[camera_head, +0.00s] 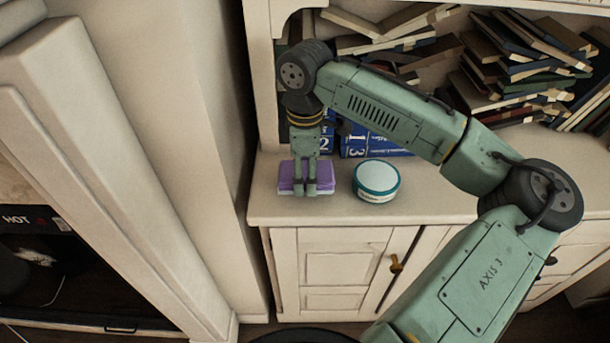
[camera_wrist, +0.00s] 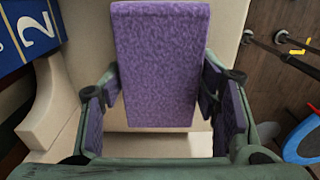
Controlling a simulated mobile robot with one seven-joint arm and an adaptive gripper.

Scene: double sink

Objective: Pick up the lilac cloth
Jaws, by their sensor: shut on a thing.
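The lilac cloth (camera_head: 287,175) is a folded purple block with a paler lower edge, at the left end of the cabinet top. My gripper (camera_head: 311,190) points down over it, and its fingers hide the middle. In the wrist view the cloth (camera_wrist: 160,65) has a mottled purple face and lies between the two fingers of my gripper (camera_wrist: 160,105). The gripper is shut on the cloth. I cannot tell whether the cloth touches the cabinet top or is slightly above it.
A round white tub with a teal rim (camera_head: 376,181) stands close to the right of the cloth. Blue numbered books (camera_head: 370,143) stand behind, and piles of books (camera_head: 520,60) fill the shelf. The cabinet top (camera_head: 440,190) is clear to the right. A wall post (camera_head: 205,100) is on the left.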

